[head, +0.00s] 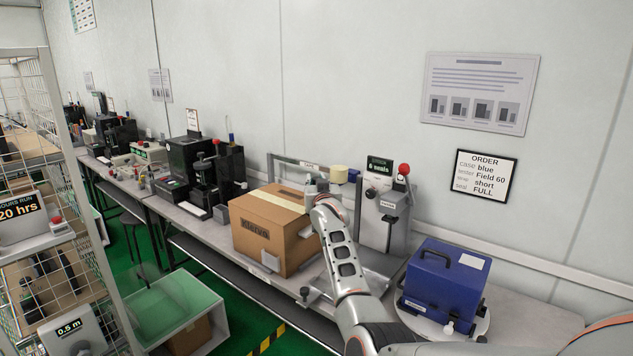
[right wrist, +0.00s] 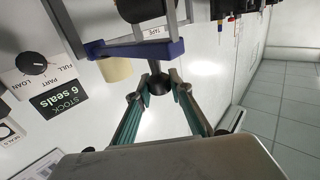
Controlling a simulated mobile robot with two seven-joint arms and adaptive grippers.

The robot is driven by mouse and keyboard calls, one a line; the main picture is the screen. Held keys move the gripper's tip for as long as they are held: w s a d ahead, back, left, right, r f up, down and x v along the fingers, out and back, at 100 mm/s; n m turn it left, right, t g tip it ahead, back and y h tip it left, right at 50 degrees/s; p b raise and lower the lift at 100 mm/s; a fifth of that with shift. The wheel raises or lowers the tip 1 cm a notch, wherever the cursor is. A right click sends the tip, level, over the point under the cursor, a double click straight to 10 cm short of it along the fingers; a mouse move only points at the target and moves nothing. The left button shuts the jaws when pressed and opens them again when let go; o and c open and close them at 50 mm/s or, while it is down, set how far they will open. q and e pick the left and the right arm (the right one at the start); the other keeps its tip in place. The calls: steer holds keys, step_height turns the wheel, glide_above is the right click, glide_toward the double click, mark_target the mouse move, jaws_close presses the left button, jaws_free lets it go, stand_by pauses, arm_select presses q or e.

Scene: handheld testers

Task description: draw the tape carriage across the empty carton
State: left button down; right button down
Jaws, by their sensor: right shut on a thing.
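The brown carton (head: 272,246) stands on the bench, with a paler strip along its top and a printed label on its front. The tape carriage shows in the right wrist view as a blue bar (right wrist: 108,49) with a black knob (right wrist: 158,84) below it. A cream tape roll (head: 338,173) sits by the metal frame (head: 298,163) behind the carton. My right gripper (right wrist: 156,90) has its fingers around the black knob, shut on it. In the head view my right arm hides most of the carriage, beside the carton's right top edge. My left gripper is not in view.
A grey panel with a red button (head: 404,169) stands right of the frame. A blue case (head: 443,283) rests on a round plate at the right. Black testers (head: 190,160) line the bench to the left. A wire cage (head: 70,150) stands at far left.

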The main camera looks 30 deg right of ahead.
steer(key=c, duration=1.8)
jaws_free()
steer(key=shift+s, duration=0.1)
steer(key=shift+v, duration=3.7)
